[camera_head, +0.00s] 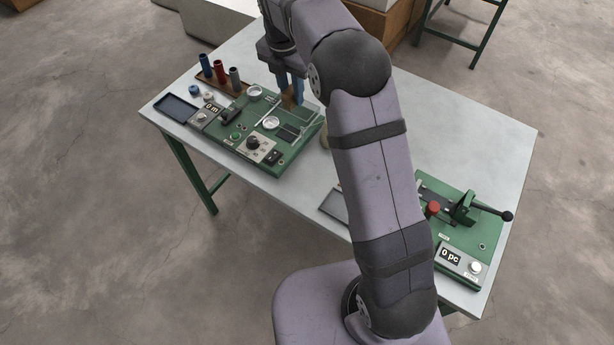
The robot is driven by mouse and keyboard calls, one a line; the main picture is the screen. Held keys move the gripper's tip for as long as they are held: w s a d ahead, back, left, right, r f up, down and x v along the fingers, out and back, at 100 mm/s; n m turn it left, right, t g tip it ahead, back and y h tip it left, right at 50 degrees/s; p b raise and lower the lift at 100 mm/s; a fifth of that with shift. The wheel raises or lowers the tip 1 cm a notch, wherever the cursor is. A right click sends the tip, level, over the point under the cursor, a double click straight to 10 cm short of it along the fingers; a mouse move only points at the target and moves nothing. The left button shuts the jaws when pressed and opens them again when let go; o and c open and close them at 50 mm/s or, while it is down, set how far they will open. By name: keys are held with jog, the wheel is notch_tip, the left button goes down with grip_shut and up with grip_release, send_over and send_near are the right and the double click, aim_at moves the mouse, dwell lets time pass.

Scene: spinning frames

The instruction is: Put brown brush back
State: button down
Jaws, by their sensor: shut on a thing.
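My gripper (289,93) points down over the back right part of the green machine board (240,157). Its blue fingers are closed on a small brown block, which looks like the brown brush (289,101). The brush is at or just above the board; I cannot tell whether it touches. Its lower end is small and partly hidden by the fingers. The slot or rest where the brush belongs cannot be made out.
A wooden rack (225,82) with blue, red and grey spools stands at the back left. A dark blue tray (176,108) lies at the left edge. A second green machine (460,215) with a lever stands at right. My arm hides the table's middle.

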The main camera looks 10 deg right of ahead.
jog(key=shift+s+d+f, duration=0.85)
jog(key=shift+s+f, duration=3)
jog(key=shift+s, duration=1.7)
jog(key=shift+f+p, duration=0.95)
jog(key=shift+f, duration=4)
jog(key=shift+f, duration=0.1)
jog(key=c, duration=1.5)
grip_release()
jog(key=shift+o, duration=0.2)
